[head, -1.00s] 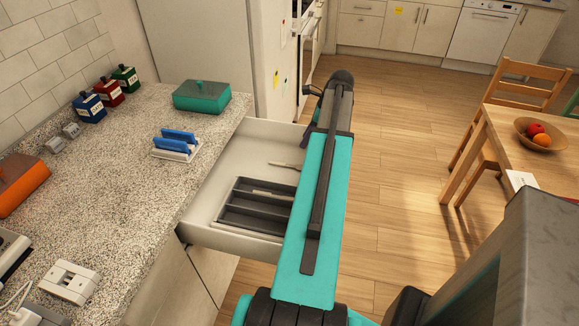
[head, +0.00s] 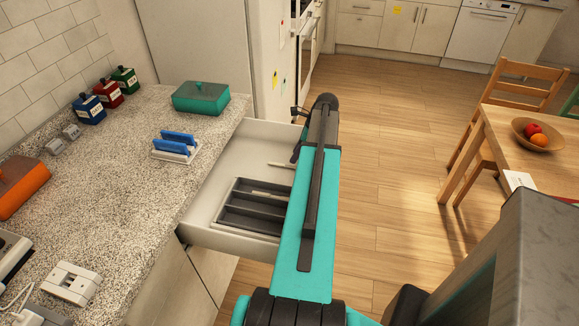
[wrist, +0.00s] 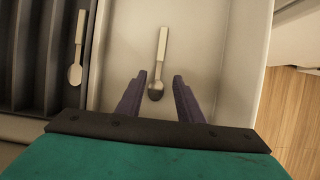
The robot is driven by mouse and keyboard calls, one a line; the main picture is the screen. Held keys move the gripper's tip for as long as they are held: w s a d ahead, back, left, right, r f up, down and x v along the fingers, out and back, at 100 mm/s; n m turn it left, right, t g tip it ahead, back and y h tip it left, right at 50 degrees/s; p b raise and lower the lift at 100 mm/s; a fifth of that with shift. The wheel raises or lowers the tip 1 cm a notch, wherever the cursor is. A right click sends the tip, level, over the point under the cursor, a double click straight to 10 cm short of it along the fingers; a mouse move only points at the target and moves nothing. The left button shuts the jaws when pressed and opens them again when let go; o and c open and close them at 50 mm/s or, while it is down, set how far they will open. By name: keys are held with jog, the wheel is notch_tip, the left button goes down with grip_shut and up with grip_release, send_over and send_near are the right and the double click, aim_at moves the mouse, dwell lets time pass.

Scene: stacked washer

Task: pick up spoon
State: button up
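In the wrist view a spoon (wrist: 159,62) with a pale handle and a dark metal bowl lies on the bare drawer floor, bowl toward me. My gripper (wrist: 160,80) is open, with its two dark fingers on either side of the bowl end. I cannot tell how high the fingers are above the spoon. In the head view only the spoon's pale handle (head: 281,165) shows; my arm hides the rest. A second spoon (wrist: 77,48) lies in a slot of the dark cutlery tray to the left.
The drawer (head: 228,235) is pulled out from the speckled counter. The dark cutlery tray (head: 254,207) fills its near part. A blue-topped holder (head: 176,146) and teal box (head: 201,97) stand on the counter.

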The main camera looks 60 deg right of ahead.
aim_at(289, 165)
jog(key=shift+w+f, duration=0.1)
jog(key=shift+f, duration=0.1)
dwell(0.3)
jog(key=shift+p+x, duration=0.75)
jog(key=shift+x, duration=1.75)
jog(key=shift+a, duration=0.1)
grip_shut()
